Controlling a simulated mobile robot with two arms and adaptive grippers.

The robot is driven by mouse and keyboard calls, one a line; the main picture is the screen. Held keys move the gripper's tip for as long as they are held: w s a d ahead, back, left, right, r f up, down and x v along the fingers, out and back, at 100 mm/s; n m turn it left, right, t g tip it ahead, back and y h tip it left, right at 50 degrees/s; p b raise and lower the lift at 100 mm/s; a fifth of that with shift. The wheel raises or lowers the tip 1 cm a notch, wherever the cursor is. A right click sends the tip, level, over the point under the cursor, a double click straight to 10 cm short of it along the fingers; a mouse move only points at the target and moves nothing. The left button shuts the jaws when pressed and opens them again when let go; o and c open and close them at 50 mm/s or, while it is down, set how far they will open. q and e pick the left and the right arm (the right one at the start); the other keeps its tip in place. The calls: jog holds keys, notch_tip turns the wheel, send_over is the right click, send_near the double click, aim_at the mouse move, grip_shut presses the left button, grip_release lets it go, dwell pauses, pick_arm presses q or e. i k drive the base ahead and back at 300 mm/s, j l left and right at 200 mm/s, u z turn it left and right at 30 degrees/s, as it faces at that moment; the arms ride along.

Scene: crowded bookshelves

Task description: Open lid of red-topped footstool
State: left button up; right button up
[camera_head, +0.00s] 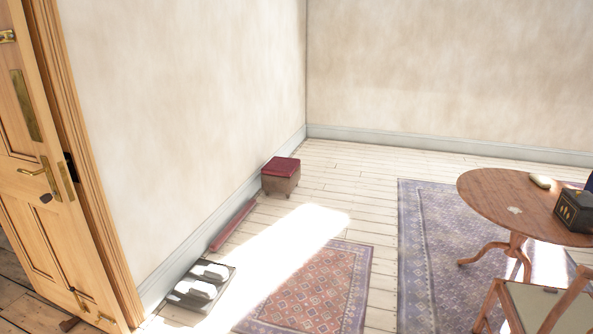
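The footstool (281,184) is a small box with brown sides and short legs, standing on the floorboards by the left wall near the room's corner. Its red lid (281,167) lies flat on top and looks closed. It is some way off across the floor. Neither of my grippers shows in the head view.
A tray with white shoes (200,283) and a long red roll (233,225) lie along the left wall. A patterned red rug (312,288) covers the near floor. A round table (505,200) and a chair (540,300) stand right. A wooden door (50,180) is left.

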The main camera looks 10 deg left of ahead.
aim_at(278, 166)
jog(key=i+z, duration=0.3)
jog(key=i, duration=0.75)
jog(key=i+l, duration=0.1)
jog(key=i, duration=4.15)
jog(key=i+l+u, duration=0.1)
jog(key=i, duration=0.4)
jog(key=i+l, duration=0.1)
jog(key=i, duration=0.4)
jog(key=i+l+u, duration=0.15)
jog(key=i, duration=0.35)
jog(key=i+l, duration=0.15)
jog(key=i, duration=0.35)
jog(key=u, duration=0.05)
